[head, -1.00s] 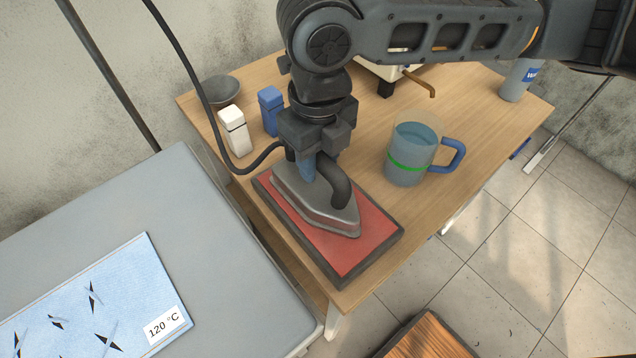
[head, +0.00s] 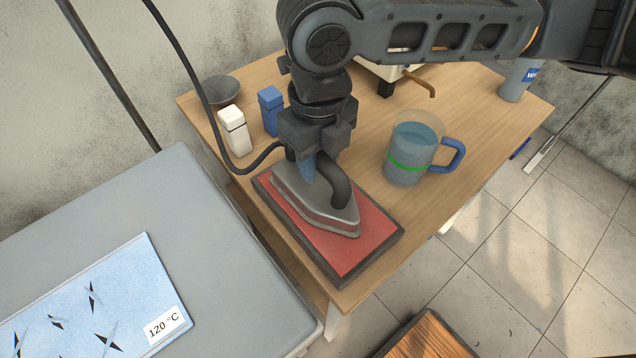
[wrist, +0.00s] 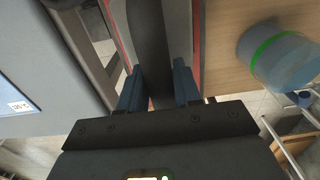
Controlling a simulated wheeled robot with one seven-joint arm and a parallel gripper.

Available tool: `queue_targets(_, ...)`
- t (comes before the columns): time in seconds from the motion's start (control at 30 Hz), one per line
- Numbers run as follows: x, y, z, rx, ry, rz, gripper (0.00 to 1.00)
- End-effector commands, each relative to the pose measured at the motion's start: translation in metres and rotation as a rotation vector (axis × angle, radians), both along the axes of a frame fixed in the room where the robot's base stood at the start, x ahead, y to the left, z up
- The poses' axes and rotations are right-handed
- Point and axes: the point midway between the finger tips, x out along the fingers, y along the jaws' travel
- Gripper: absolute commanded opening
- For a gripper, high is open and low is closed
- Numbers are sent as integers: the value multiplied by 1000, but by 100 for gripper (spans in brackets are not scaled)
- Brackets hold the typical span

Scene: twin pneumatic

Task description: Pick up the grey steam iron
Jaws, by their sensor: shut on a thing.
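The grey steam iron (head: 312,205) sits on a red pad (head: 368,240) with a dark frame, on the wooden table. Its black handle (head: 338,182) arches over the body, and a black cord rises from its rear. My gripper (head: 314,165) comes down from above and is shut on the handle. In the wrist view, the two blue fingers (wrist: 158,88) stand on either side of the dark handle (wrist: 150,40). The sole of the iron appears to rest on the pad; any small gap is hidden.
A clear measuring jug (head: 408,160) with a blue handle stands close to the right. A white bottle (head: 233,132), a blue bottle (head: 270,108) and a grey bowl (head: 221,90) stand behind. A grey ironing surface (head: 215,250) with a 120 °C cloth (head: 110,270) lies at left.

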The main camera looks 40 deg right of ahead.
Motion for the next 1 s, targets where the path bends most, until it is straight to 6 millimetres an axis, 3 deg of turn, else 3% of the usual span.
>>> queue_targets(0.53,1,0,7,1,-4,1,0)
queue_targets(0.87,1,0,40,0,-6,1,0)
queue_targets(1.0,4,-15,50,-1,-6,-4,0)
